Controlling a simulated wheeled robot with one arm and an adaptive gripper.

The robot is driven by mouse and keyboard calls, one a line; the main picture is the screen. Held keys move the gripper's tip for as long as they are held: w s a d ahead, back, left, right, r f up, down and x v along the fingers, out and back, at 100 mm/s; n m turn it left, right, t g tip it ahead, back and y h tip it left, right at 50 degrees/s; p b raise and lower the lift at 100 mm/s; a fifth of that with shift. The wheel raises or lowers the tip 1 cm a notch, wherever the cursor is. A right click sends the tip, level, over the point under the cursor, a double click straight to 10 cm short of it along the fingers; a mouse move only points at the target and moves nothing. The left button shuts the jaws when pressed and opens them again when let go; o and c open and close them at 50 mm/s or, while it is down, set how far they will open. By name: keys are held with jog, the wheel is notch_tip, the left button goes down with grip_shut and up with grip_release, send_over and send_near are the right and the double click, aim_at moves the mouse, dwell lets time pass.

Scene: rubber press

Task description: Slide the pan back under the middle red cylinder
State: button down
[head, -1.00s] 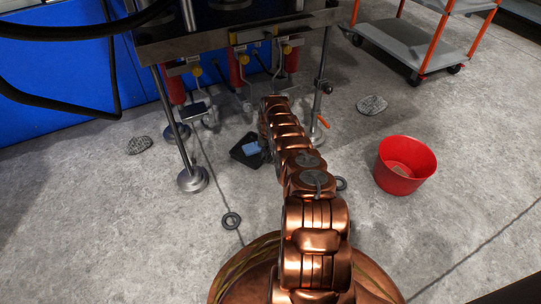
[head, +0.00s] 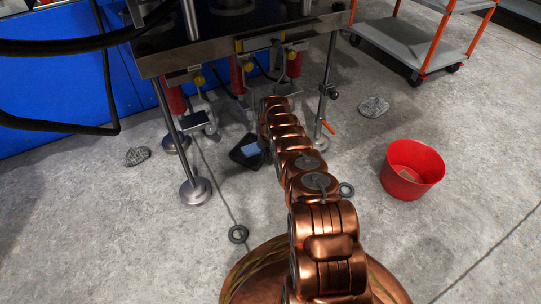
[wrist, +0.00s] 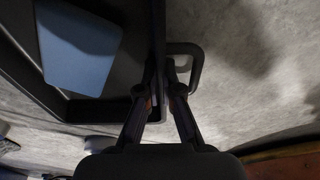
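The pan (head: 240,160) is a dark, shallow tray with a light blue block (head: 251,151) lying in it. In the head view it sits low, in front of the press, left of my arm's far end. Three red cylinders hang under the press; the middle red cylinder (head: 237,75) is behind the pan. In the wrist view the pan's wall (wrist: 158,30) runs up between the two fingers of my gripper (wrist: 161,80), beside a looped handle (wrist: 196,62). The fingers are close together and appear shut on the pan's edge. My gripper is hidden in the head view.
Press legs stand left (head: 182,145) and right (head: 326,90) of the pan, the right one with an orange lever (head: 328,127). A red bucket (head: 412,169) stands at right, a cart (head: 420,40) behind it. Stones and dark rings lie on the floor.

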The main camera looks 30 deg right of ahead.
jog(key=shift+w+a, duration=0.1)
jog(key=shift+a, duration=0.1)
jog(key=c, duration=1.2)
grip_release()
jog(key=shift+c, duration=0.2)
jog(key=shift+r, duration=0.1)
notch_tip(320, 180, up, 7)
jog(key=shift+w+d+r, duration=0.15)
jog(key=shift+w+d, duration=0.1)
jog(key=shift+d, duration=0.2)
